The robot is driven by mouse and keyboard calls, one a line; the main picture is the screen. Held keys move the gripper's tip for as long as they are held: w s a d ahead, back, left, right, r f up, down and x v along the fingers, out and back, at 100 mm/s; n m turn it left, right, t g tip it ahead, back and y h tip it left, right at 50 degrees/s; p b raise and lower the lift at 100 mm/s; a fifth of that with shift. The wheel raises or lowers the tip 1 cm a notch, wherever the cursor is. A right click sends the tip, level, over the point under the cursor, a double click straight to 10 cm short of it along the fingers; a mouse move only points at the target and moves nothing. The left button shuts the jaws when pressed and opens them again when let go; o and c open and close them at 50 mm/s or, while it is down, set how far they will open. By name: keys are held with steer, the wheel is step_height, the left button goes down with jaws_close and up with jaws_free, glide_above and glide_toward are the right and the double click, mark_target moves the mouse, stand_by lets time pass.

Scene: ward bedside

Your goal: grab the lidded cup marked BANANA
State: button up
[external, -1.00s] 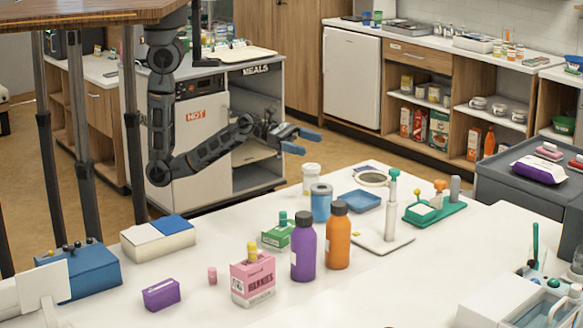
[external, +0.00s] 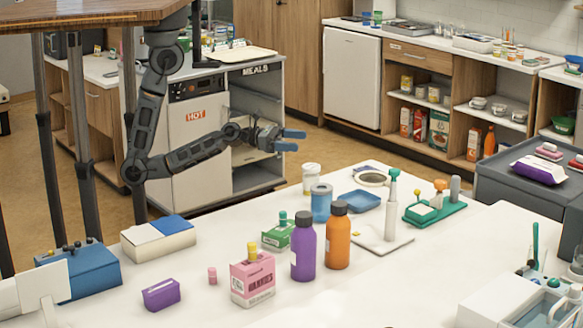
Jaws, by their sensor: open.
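My gripper (external: 297,140) has two blue fingers held apart and nothing between them. It is in the air in front of the open side of the meals cart, beyond the far edge of the white table. A white lidded container (external: 312,178) stands upright at the table's far edge, below my gripper in the picture. A blue container with a pale lid (external: 321,203) stands just in front of it. No BANANA marking is readable on any container, so I cannot tell which is the named cup.
The white table (external: 215,300) holds purple (external: 303,247) and orange (external: 337,236) bottles, a pink carton (external: 252,280) and a blue tray (external: 360,201). The meals cart (external: 200,150) stands behind my arm. Shelves at the back right hold small containers (external: 497,109). Floor is clear between cart and shelves.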

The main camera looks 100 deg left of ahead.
glide_toward(317, 171)
steer(key=shift+w+a+f, duration=0.1)
steer(key=shift+w+a, duration=0.55)
steer(key=shift+w, duration=0.35)
steer(key=shift+w+d+p, duration=0.15)
steer(key=shift+w+p, duration=0.15)
steer(key=shift+w, duration=0.75)
steer(key=w, duration=0.3)
steer(key=w+d, duration=0.1)
steer(key=w, duration=0.1)
steer(key=shift+w+f+p, duration=0.3)
steer(key=shift+f+p, duration=0.05)
steer(key=shift+p, duration=0.05)
steer(key=c, duration=1.2)
